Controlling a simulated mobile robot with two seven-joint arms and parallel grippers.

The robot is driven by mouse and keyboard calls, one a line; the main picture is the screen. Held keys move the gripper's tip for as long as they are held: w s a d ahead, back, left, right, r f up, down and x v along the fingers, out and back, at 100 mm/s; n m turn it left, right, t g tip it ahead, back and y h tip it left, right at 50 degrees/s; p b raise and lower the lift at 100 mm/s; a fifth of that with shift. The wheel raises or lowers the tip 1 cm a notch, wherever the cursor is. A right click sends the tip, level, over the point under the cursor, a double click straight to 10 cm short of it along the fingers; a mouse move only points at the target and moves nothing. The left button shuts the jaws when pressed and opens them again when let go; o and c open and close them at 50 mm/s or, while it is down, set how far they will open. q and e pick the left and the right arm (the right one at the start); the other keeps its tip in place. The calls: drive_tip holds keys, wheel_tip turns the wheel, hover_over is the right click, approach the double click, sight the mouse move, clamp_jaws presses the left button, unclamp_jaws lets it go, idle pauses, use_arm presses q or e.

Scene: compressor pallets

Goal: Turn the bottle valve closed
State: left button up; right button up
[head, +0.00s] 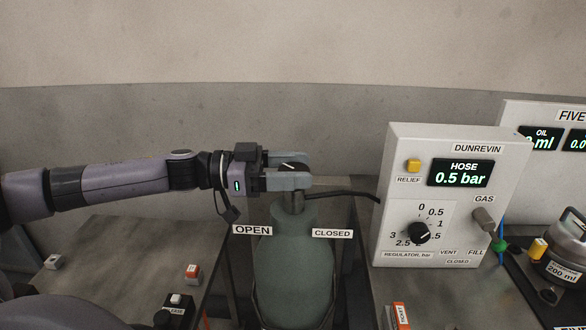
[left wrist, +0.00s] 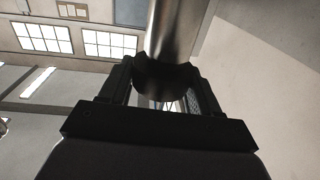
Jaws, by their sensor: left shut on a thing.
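The gas bottle (head: 295,272) is green and stands upright in the middle of the head view, between two benches. Its valve (head: 293,203) is at the top, with a dark handwheel (head: 294,167) partly hidden by my fingers. My left gripper (head: 292,172) comes in level from the left and is shut on the handwheel. In the left wrist view the dark handwheel (left wrist: 166,82) sits between my fingers, with a metal cylinder (left wrist: 176,30) beyond it. An OPEN label (head: 252,230) is left of the bottle neck and a CLOSED label (head: 332,233) right of it. My right gripper is not in view.
A dark hose (head: 345,193) runs right from the valve to the DUNREVIN box (head: 455,200), whose display reads HOSE 0.5 bar. A second panel (head: 560,150) stands behind it. The left bench (head: 120,265) holds small button boxes. Clear wall lies behind the gripper.

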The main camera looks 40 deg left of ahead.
use_arm(q)
drive_tip(key=m+g+h, duration=0.1)
drive_tip(key=m+g, duration=0.1)
drive_tip(key=g, duration=0.2)
drive_tip(key=m+g+h, duration=0.2)
drive_tip(key=m+g, duration=0.1)
drive_tip(key=g, duration=0.1)
drive_tip(key=shift+w+m, duration=0.1)
drive_tip(key=shift+m, duration=0.2)
drive_tip(key=m+g, duration=0.2)
drive_tip(key=g, duration=0.1)
drive_tip(key=m+g, duration=0.2)
drive_tip(key=g, duration=0.1)
drive_tip(key=shift+d+f, duration=0.1)
drive_tip(key=shift+m+g, duration=0.3)
drive_tip(key=shift+g, duration=0.3)
drive_tip(key=o, duration=0.9)
drive_tip(key=shift+o, duration=0.2)
drive_tip(key=shift+a, duration=0.2)
